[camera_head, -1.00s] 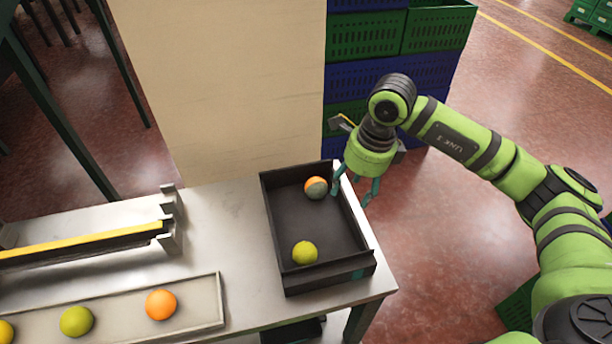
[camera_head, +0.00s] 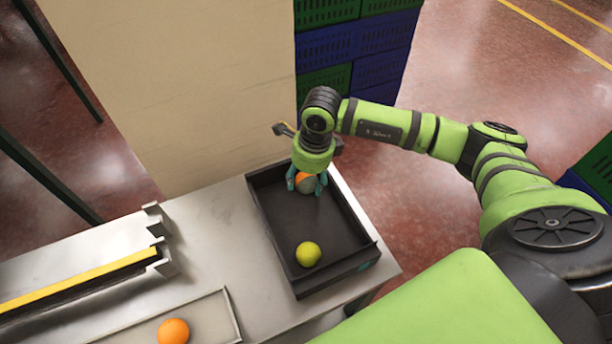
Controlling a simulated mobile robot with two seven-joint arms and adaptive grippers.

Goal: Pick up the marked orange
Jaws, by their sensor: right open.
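An orange with a grey-green patch (camera_head: 305,184) lies at the far end of the black tray (camera_head: 272,228). My right gripper (camera_head: 306,187) is open above it, with its teal fingers on either side of the orange. The gripper body hides the top of the orange, and I cannot tell whether the fingers touch it. A yellow-green fruit (camera_head: 308,254) lies near the tray's front end. My left gripper is not in view.
The tray stands on a light metal table (camera_head: 215,230). An orange (camera_head: 173,332) lies in a shallow pale tray (camera_head: 215,312) at the front. A yellow-topped rail (camera_head: 80,282) is at left. A beige panel (camera_head: 180,80) and stacked crates (camera_head: 355,50) stand behind.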

